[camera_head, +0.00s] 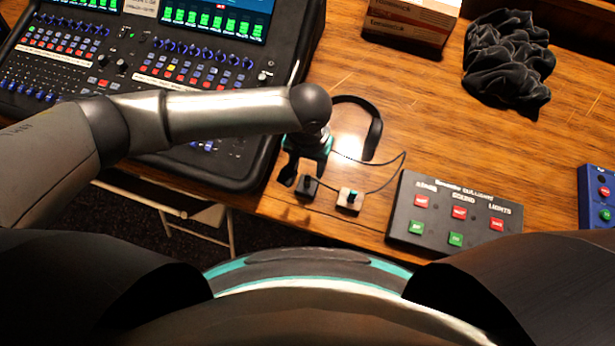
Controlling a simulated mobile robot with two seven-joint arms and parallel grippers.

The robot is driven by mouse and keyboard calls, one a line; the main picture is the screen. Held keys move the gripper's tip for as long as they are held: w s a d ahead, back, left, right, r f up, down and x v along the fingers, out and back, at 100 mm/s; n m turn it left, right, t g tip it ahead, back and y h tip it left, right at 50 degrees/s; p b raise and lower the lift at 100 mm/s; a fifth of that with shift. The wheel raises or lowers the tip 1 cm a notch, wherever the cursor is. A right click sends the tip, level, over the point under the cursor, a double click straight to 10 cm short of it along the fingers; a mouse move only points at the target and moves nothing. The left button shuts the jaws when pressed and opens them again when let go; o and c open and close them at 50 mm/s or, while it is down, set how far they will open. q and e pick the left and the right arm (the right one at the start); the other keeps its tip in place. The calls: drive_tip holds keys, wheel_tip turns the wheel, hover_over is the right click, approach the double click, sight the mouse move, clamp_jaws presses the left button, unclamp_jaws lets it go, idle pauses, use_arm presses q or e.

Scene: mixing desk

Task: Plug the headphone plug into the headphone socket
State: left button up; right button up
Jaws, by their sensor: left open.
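My left gripper (298,178) points down over the table at the mixing desk's right front corner, its jaws open. Dark headphones (375,132) lie on the table behind my left wrist, partly hidden by it. A thin dark cable loops right from near the wrist and comes back to a small pale block (351,203) with a dark and teal piece on top, perhaps the plug in a holder. The block stands right of my gripper, apart from it. A small dark block (308,188) shows at the fingers. I cannot make out the headphone socket. My right gripper is out of view.
The mixing desk (268,120) fills the upper left. A black button panel (437,239) stands at the front right, and a blue panel (589,200) at the right edge. A box (408,22) and dark cloth (508,60) lie at the back. Table right of the headphones is clear.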

sight(308, 177)
use_arm(q)
wheel_tip(308, 177, down, 6)
drive_tip(key=b, duration=0.5)
drive_tip(key=shift+f, duration=0.15)
drive_tip(key=shift+f+b, duration=0.35)
drive_tip(key=shift+f, duration=0.45)
drive_tip(key=shift+p, duration=0.55)
drive_tip(key=shift+p, duration=0.35)
clamp_jaws()
idle(0.5)
drive_tip(key=shift+r, duration=0.15)
idle(1.1)
